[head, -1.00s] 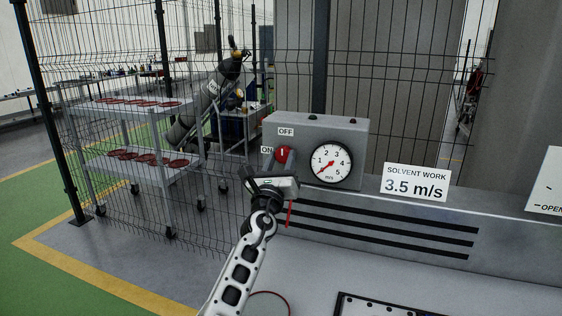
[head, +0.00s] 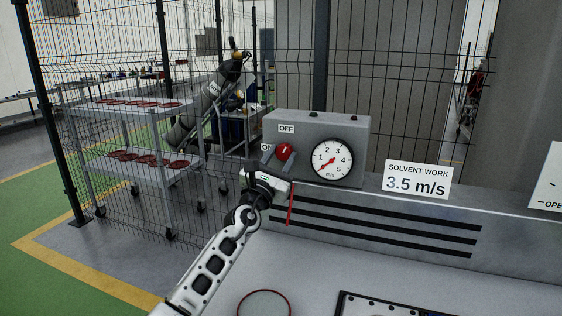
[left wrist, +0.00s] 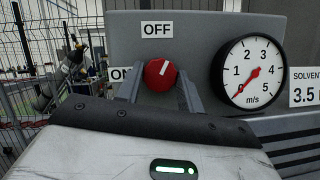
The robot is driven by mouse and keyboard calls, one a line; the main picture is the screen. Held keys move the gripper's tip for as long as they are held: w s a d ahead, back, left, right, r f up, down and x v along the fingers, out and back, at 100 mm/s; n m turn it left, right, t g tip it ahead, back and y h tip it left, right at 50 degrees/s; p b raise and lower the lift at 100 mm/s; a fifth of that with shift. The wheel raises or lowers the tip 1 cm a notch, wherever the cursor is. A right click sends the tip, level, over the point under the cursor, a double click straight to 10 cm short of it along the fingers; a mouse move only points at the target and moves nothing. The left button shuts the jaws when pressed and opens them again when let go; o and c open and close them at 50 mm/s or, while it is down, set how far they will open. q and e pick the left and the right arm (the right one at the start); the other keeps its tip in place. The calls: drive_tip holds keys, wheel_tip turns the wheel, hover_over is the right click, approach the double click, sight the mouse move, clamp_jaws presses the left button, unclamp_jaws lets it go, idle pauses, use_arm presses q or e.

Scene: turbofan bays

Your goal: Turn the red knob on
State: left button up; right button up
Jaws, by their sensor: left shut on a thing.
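The red knob (head: 284,152) is on the front of a grey control box (head: 318,130), below an OFF label and right of an ON label. In the left wrist view the knob (left wrist: 160,74) shows its white mark pointing up, tilted slightly right, toward the OFF side. My left gripper (head: 280,160) is at the knob, with one finger on each side, shut on it. My right gripper is not in view.
A sign (head: 417,180) reads SOLVENT WORK 3.5 m/s. The box stands on a grey slotted bench (head: 400,285). A red ring (head: 264,303) lies in front. A wire fence and a trolley (head: 130,160) with red rings stand behind left.

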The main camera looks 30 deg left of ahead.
use_arm(q)
drive_tip(key=m+h, duration=0.2)
drive_tip(key=m, duration=0.2)
drive_tip(key=m+g+h, duration=0.1)
drive_tip(key=m+h, duration=0.1)
drive_tip(key=m, duration=0.3)
drive_tip(key=shift+a, duration=0.2)
drive_tip(key=m+g+h, duration=0.1)
drive_tip(key=m, duration=0.2)
drive_tip(key=m+g+p, duration=0.1)
drive_tip(key=m, duration=0.2)
drive_tip(key=shift+r+m+h, duration=0.15)
drive_tip(key=shift+m+h, duration=0.25)
drive_tip(key=shift+g, duration=0.3)
drive_tip(key=o, duration=1)
drive_tip(key=shift+s, duration=0.1)
drive_tip(key=s+a+f+b, duration=0.1)
drive_tip(key=s+a+b, duration=0.1)
drive_tip(key=s, duration=1.3)
drive_tip(key=shift+s+a+b, duration=0.2)
drive_tip(key=shift+s+b, duration=0.15)
drive_tip(key=shift+f, duration=0.1)
